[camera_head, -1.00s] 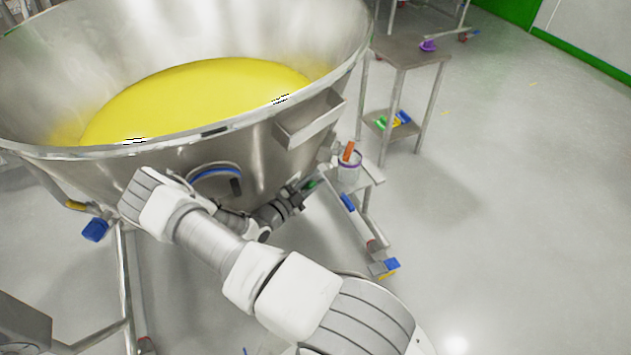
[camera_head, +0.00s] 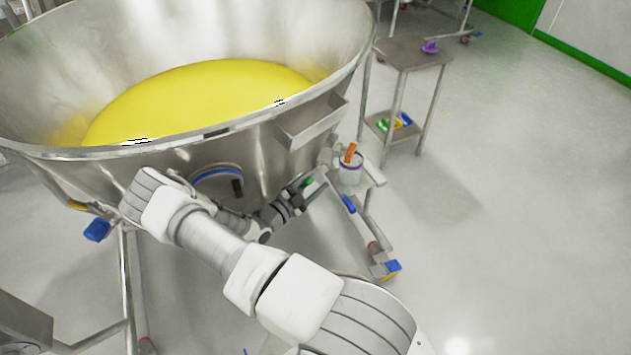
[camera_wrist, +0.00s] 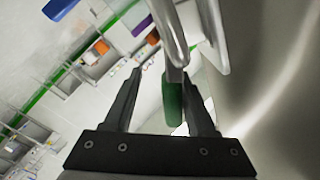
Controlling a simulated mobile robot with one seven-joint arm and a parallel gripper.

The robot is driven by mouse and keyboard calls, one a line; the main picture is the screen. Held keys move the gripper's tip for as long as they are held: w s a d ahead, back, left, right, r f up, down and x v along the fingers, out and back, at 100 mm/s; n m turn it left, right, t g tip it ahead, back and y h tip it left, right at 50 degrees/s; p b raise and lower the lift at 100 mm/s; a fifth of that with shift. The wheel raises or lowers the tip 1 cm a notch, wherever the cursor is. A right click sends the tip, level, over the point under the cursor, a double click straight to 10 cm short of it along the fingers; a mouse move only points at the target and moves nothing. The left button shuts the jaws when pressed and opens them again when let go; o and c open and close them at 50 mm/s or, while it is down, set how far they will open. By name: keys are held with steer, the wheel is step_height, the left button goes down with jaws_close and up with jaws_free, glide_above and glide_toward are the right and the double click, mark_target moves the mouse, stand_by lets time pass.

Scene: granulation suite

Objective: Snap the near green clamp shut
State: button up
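A green clamp handle (camera_wrist: 173,97) hangs from a metal bar and shows between the two fingers of my gripper (camera_wrist: 165,85) in the wrist view. Most of the clamp is hidden there.
The steel bowl (camera_head: 330,60) holding yellow material stands close to my arm. Blue handles (camera_head: 97,230) stick out below the bowl. Open floor lies at right.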

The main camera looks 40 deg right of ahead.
steer(key=shift+s, duration=0.1)
steer(key=s+a+p, duration=0.2)
steer(key=a, duration=1.5)
steer(key=shift+s, duration=0.3)
steer(key=shift+a, duration=0.1)
